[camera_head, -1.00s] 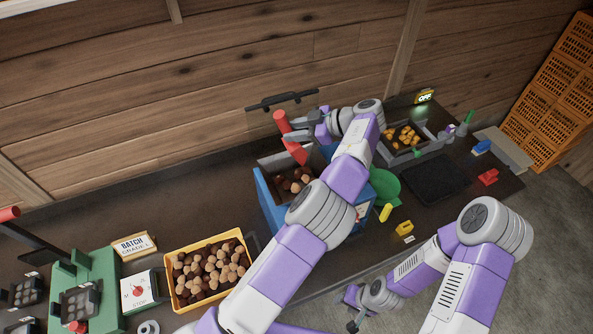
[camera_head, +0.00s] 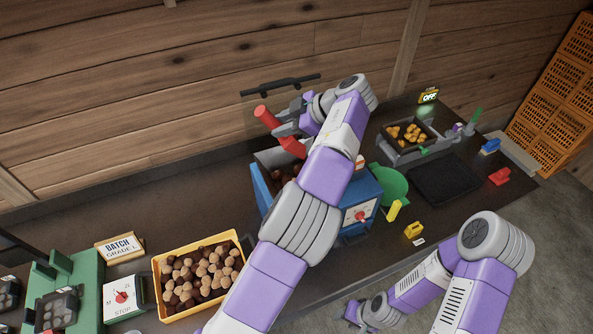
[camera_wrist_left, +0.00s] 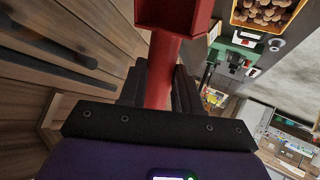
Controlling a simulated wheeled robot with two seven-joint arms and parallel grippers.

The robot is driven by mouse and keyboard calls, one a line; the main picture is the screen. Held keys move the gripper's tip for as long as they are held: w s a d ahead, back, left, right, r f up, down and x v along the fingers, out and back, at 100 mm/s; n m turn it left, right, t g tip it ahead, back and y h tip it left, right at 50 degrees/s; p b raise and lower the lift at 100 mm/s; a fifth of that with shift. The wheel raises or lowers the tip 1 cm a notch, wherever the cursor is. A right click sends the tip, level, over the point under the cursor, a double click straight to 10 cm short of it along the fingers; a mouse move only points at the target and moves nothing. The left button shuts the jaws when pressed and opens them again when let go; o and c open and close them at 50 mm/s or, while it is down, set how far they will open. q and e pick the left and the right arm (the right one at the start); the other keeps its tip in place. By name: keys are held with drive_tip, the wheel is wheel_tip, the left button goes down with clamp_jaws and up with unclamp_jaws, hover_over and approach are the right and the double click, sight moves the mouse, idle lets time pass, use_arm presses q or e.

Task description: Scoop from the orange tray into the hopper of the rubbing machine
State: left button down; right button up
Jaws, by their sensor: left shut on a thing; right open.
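The orange tray (camera_head: 157,285) holds many brown chestnuts and stands on the counter at the front left. The blue rubbing machine (camera_head: 262,192) stands at the counter's middle; chestnuts show inside its grey hopper (camera_head: 267,160), partly hidden by my left arm. My left gripper (camera_head: 288,127) is shut on the handle of the red scoop (camera_head: 266,117) above the hopper's back side. In the left wrist view the red handle (camera_wrist_left: 163,75) runs between the fingers to the scoop's head, whose inside is hidden. My right gripper (camera_head: 354,314) is open and empty, low at the front edge.
A green device (camera_head: 62,265) and a "BATCH GRADE" sign (camera_head: 120,246) stand near the tray. Right of the machine are a green disc (camera_head: 388,184), a grey tray of yellowish pieces (camera_head: 405,155) and a lit "OFF" sign (camera_head: 429,97). Orange crates (camera_head: 555,90) stack at far right.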

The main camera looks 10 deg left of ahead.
use_arm(q)
drive_tip(key=s+a+f+n+t+h+b, duration=0.2)
drive_tip(key=s+a+f+h+b, duration=0.1)
drive_tip(key=b, duration=1.1)
drive_tip(key=shift+s+a+f+t+h+b, duration=0.15)
drive_tip(key=shift+s+a+t+h+b, duration=0.2)
drive_tip(key=shift+a+h, duration=0.6)
drive_tip(key=f+b, duration=0.1)
drive_tip(key=b, duration=0.2)
drive_tip(key=s+a+f+t+h+b, duration=0.1)
drive_tip(key=f+b, duration=0.1)
drive_tip(key=b, duration=0.1)
drive_tip(key=a+f+n+t+h+b, duration=0.1)
drive_tip(key=b, duration=0.2)
drive_tip(key=shift+s+a+f+h+b, duration=0.2)
drive_tip(key=shift+a+h+b, duration=0.05)
drive_tip(key=shift+b, duration=0.15)
wheel_tip(320, 180, up, 6)
drive_tip(key=p, duration=0.6)
